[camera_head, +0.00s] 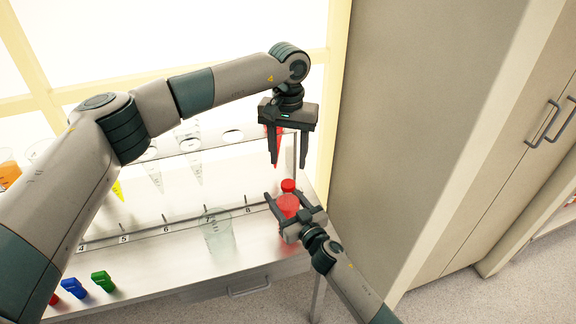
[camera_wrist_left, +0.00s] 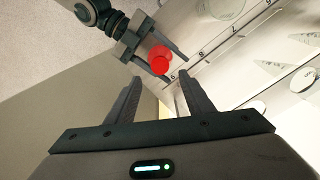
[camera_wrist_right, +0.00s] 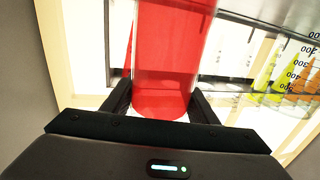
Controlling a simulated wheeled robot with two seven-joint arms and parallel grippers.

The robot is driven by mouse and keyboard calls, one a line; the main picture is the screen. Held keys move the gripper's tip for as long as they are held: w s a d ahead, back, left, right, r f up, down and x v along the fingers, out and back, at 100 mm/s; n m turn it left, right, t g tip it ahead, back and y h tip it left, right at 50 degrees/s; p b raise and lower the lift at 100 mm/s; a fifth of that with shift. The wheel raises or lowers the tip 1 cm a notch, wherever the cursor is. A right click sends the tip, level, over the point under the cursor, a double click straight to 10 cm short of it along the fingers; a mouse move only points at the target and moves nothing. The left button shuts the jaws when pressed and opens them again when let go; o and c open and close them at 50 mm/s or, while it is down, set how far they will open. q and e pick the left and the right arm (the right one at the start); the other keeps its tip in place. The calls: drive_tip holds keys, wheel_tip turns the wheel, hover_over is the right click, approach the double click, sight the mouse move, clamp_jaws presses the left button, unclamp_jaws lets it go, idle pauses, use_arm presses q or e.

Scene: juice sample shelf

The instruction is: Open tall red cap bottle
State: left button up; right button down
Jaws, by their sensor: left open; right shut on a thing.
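The tall bottle (camera_head: 288,206) holds red liquid and has a red cap (camera_head: 288,185). It stands at the right end of the metal shelf. My right gripper (camera_head: 284,203) is shut around the bottle's body, and the right wrist view shows the red bottle (camera_wrist_right: 165,60) between its fingers. My left gripper (camera_head: 289,162) is open and empty, its fingers pointing down above the bottle and apart from the cap. In the left wrist view the open left fingers (camera_wrist_left: 160,85) frame the space below the red cap (camera_wrist_left: 160,53).
An empty clear beaker (camera_head: 217,235) stands left of the bottle. Green (camera_head: 103,281) and blue (camera_head: 74,288) small items lie at the front left. A tall cabinet (camera_head: 430,130) stands close on the right.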

sight(288, 183)
use_arm(q)
drive_tip(key=shift+m, duration=1.2)
drive_tip(key=shift+f, duration=0.15)
drive_tip(key=shift+f, duration=3.85)
drive_tip(key=c, duration=1.1)
drive_tip(key=shift+c, duration=0.2)
